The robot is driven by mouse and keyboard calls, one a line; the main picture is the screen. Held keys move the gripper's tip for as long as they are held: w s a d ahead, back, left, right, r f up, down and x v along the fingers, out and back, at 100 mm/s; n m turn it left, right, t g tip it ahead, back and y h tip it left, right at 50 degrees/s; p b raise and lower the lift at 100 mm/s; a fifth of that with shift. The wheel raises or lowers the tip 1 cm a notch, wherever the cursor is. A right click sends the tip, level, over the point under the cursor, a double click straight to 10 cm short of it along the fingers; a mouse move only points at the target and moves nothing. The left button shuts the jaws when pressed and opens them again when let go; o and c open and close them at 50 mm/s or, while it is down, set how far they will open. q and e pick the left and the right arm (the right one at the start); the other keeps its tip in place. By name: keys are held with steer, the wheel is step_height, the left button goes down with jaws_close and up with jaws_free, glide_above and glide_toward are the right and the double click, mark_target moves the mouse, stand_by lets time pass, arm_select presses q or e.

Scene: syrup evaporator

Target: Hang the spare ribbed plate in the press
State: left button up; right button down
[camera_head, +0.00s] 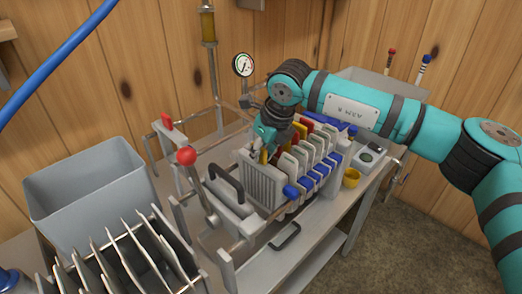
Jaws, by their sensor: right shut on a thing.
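The press (222,222) stands on a metal bench, with a row of pale plates (303,152) with blue and red or yellow parts hanging between its rails. A pale grey ribbed plate (264,186) with vertical ribs is at the near end of this row, upright, beside the end block with the black handle (226,183). My right gripper (262,155) reaches down from above and is shut at the ribbed plate's top edge. I cannot tell whether the plate's ears rest on the rails. My left gripper is out of view.
A grey bin (92,195) and a rack of thin upright sheets (130,262) are at the left. A red ball-topped lever (187,157) rises beside the press. A gauge (243,65) stands behind, and a yellow cup (351,178) is at the right.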

steer(key=shift+f, duration=0.3)
steer(key=c, duration=1.3)
jaws_free()
steer(key=shift+o, duration=0.4)
steer(key=o, duration=0.3)
steer(key=shift+s+f, duration=0.1)
